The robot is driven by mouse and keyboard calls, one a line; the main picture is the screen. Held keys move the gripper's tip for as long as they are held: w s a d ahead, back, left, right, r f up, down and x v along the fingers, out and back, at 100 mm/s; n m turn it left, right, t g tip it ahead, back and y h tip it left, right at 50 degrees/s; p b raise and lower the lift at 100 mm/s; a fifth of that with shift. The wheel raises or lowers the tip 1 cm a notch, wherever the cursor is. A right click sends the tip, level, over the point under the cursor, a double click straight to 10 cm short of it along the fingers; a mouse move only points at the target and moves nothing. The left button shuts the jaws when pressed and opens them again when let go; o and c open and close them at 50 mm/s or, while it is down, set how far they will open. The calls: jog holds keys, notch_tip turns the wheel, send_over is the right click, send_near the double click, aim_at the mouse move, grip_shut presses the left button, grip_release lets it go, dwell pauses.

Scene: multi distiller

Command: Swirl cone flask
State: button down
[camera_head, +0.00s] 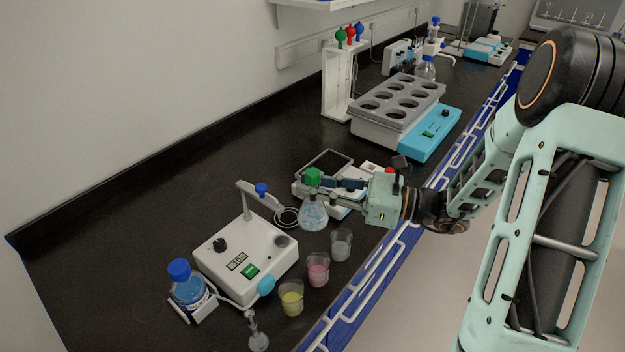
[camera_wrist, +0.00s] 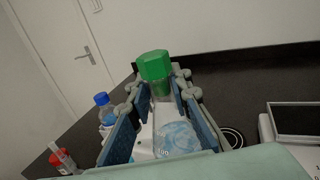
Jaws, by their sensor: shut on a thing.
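A cone flask (camera_head: 313,214) with a green cap and pale blue, patchy contents is at my gripper (camera_head: 340,190). The gripper is shut on it around the neck, just below the cap. In the wrist view the flask (camera_wrist: 176,136) sits between the two blue finger pads of my gripper (camera_wrist: 158,108), its green cap above them. The flask looks nearly upright in the head view. I cannot tell whether its base touches the bench.
A white titrator-like device (camera_head: 246,262) stands left of the flask. Beakers with clear (camera_head: 341,245), pink (camera_head: 318,270) and yellow (camera_head: 291,298) liquid stand along the front edge. A blue-capped bottle (camera_head: 187,285) is at lower left. A grey multi-hole heater (camera_head: 398,108) stands behind. The left rear bench is clear.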

jog(key=shift+d, duration=1.15)
jog(key=w+a+b, duration=0.2)
jog(key=a, duration=0.1)
jog(key=w+a+b, duration=0.1)
jog(key=shift+a, duration=0.2)
jog(key=shift+s+d, duration=0.2)
jog(key=shift+s, duration=0.75)
jog(key=v, duration=0.1)
jog(key=b+v, duration=0.1)
jog(key=v, duration=0.3)
jog(key=shift+w+d+f, duration=0.1)
jog(key=shift+w+d, duration=0.05)
jog(key=shift+w, duration=0.25)
jog(key=shift+w, duration=0.1)
